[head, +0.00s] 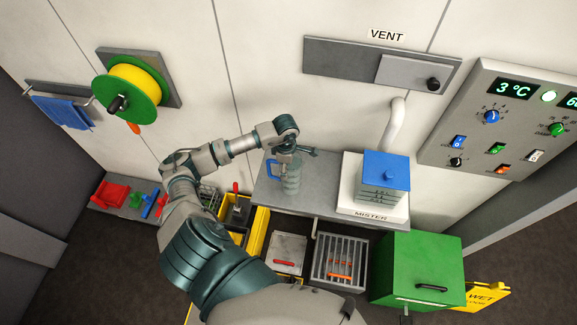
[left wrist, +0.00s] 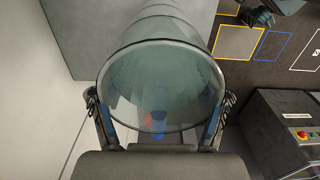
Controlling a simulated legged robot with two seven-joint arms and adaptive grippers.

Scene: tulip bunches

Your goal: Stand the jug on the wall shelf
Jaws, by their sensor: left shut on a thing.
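The jug (head: 291,179) is clear with a greenish tint and has a blue handle on its left side. My left gripper (head: 289,157) is shut on it near the top. In the left wrist view the jug's round open mouth (left wrist: 160,85) fills the middle, with a finger on either side. The grey wall shelf (head: 263,203) lies under and around the jug in the head view. The jug looks upright; I cannot tell whether its base touches the shelf. A dark part at the top right of the left wrist view looks like my right gripper (left wrist: 260,16); its fingers are unclear.
The white mister (head: 372,208) with a blue-lidded container (head: 385,170) stands to the jug's right. A white pipe (head: 393,130) rises behind it. Below the shelf are a grey crate (head: 338,262), a yellow-edged bin (head: 257,235) and a green box (head: 415,268).

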